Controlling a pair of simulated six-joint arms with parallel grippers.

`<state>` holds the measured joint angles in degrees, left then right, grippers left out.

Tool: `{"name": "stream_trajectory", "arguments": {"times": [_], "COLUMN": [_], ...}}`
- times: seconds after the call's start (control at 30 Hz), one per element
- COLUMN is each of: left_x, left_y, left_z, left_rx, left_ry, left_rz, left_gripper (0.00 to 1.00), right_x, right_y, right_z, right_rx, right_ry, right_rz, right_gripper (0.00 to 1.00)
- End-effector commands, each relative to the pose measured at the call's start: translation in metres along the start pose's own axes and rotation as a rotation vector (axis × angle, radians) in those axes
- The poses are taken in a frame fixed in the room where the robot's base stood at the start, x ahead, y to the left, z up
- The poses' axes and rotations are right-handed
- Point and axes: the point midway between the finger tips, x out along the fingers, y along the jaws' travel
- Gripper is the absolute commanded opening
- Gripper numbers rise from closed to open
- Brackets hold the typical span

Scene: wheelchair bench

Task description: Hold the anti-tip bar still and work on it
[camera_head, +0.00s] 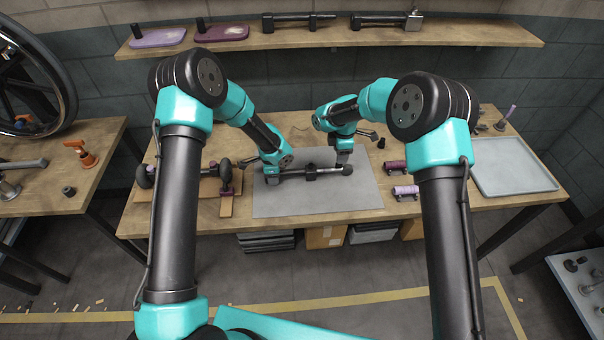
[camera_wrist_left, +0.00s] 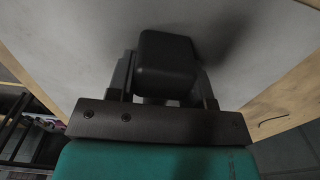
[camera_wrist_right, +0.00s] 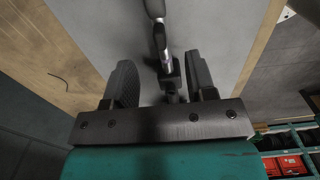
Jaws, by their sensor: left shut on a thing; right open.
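The anti-tip bar (camera_head: 325,172), a dark bar with a block at mid-length and a rounded right end, lies over the grey mat (camera_head: 285,205). My left gripper (camera_head: 271,177) is shut on the bar's left end, seen as a black block (camera_wrist_left: 166,66) between its fingers in the left wrist view. My right gripper (camera_head: 343,164) is open near the bar's right end. In the right wrist view the bar (camera_wrist_right: 163,50) runs between the spread fingers (camera_wrist_right: 165,85), with gaps at both sides. Whether the left end touches the mat is hidden.
Two purple cylinders, one dark (camera_head: 396,167) and one lighter (camera_head: 405,192), lie right of the mat. A grey tray (camera_head: 515,190) is at the bench's right end. A part with black wheels (camera_head: 145,175) is at the left. A shelf (camera_head: 340,37) hangs behind.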

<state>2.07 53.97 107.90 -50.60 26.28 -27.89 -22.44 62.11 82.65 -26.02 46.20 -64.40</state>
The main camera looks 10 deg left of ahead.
Motion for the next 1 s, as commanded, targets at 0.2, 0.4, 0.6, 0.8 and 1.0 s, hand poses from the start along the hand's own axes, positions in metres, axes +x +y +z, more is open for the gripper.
{"name": "stream_trajectory", "arguments": {"times": [0.2, 0.4, 0.6, 0.8, 1.0], "left_x": [0.000, 0.000, 0.000, 0.000, 0.000], "left_y": [0.000, 0.000, 0.000, 0.000, 0.000], "left_z": [0.000, 0.000, 0.000, 0.000, 0.000], "left_rx": [0.001, 0.001, 0.001, 0.000, 0.000], "left_ry": [0.000, 0.000, 0.000, 0.000, 0.000], "left_rz": [0.000, 0.000, 0.000, 0.000, 0.000], "left_gripper": [0.12, 0.12, 0.12, 0.57, 0.76], "right_x": [-0.014, -0.019, -0.019, -0.019, -0.019], "right_y": [0.000, 0.000, 0.000, 0.000, 0.000], "right_z": [0.000, 0.000, 0.000, 0.000, 0.000], "right_rx": [-0.001, -0.001, -0.001, -0.001, -0.001], "right_ry": [-0.001, 0.000, 0.000, 0.000, 0.000], "right_rz": [0.000, 0.000, 0.000, 0.000, 0.000], "right_gripper": [0.51, 0.51, 0.51, 0.51, 0.51]}}
